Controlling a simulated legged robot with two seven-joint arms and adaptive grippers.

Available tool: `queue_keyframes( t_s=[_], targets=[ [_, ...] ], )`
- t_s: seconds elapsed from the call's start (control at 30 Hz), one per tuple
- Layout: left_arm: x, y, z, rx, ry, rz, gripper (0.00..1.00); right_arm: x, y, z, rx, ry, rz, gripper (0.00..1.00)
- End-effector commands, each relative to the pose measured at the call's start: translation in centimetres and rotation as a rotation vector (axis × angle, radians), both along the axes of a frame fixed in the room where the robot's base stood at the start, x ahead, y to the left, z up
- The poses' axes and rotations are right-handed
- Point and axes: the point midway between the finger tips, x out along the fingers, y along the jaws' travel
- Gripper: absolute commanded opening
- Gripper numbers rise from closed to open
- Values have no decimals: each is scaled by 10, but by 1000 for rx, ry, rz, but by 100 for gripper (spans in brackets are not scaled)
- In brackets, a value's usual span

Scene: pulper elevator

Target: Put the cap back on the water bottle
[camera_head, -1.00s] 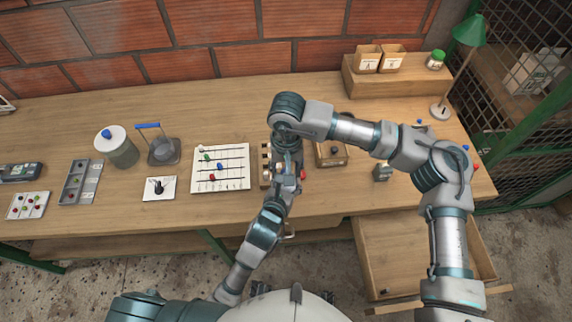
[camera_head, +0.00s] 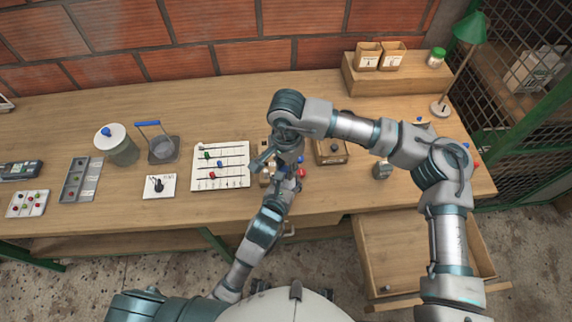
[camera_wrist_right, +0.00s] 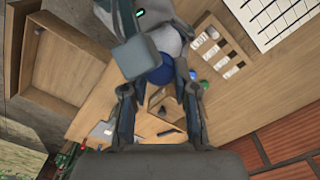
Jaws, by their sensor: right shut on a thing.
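My right gripper (camera_head: 276,164) is over the middle of the bench, close above my left gripper (camera_head: 287,184). In the right wrist view its fingers (camera_wrist_right: 160,82) are shut on a round blue cap (camera_wrist_right: 153,72). Just beyond the cap is a grey rounded body (camera_wrist_right: 168,40). I cannot tell whether this is the water bottle or part of my left gripper, nor whether the cap touches it. The left gripper's fingers are mostly hidden under the right arm in the head view, so their opening is unclear.
A white board with sliders (camera_head: 220,150) lies left of the grippers. A small wooden box (camera_head: 331,158) stands to their right. A lidded grey jar (camera_head: 124,151) and a blue-handled container (camera_head: 164,150) are farther left. An open drawer (camera_head: 400,245) sticks out below the bench at right.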

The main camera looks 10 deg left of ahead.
Motion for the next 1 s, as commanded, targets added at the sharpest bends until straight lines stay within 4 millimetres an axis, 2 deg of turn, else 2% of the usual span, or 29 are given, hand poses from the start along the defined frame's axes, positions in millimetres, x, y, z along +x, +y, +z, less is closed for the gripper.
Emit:
queue_keyframes(
  t_s=[0.23, 0.27, 0.3, 0.37, 0.73, 1.0],
  targets=[
    [0, -2, 1, 0, -2, -4, 0, 0, 1, 1, 4, -1, -3, 0],
    [0, -2, 1, 0, -2, -4, 0, 0, 1, 1, 4, -1, -3, 31],
    [0, -2, 1, 0, -2, -4, 0, 0, 2, 0, 4, -1, -3, 41],
    [0, -1, 1, 0, -2, -4, 0, 0, 1, 0, 4, -1, -2, 54],
    [0, -1, 1, 0, -2, -2, 0, 0, 1, 4, 2, -2, -2, 54],
    [0, -1, 1, 0, -2, -2, 0, 1, 1, 37, 3, -2, -2, 54]
  ],
)
